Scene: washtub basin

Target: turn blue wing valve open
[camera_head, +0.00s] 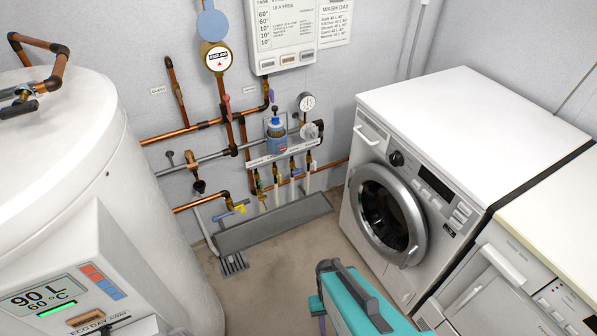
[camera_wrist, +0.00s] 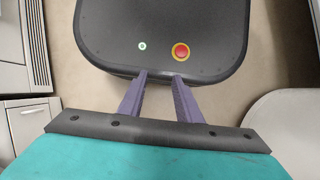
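A blue lever-like handle (camera_head: 228,213) sits on the lower copper pipe at the left of the pipework in the head view, beside a small yellow part. A smaller blue handle (camera_head: 297,172) shows among several small valves under the grey manifold. I cannot tell for certain which of these is the blue wing valve, or its exact setting. My gripper (camera_wrist: 160,76) is in the wrist view with its two purple fingers apart and nothing between them. It points down over my own black base, away from the pipes. No valve shows in the wrist view.
A white tank (camera_head: 60,150) stands at the left and a white washing machine (camera_head: 398,200) at the right. A grey floor trough (camera_head: 275,224) lies below the pipes. The floor (camera_head: 270,275) in between is clear.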

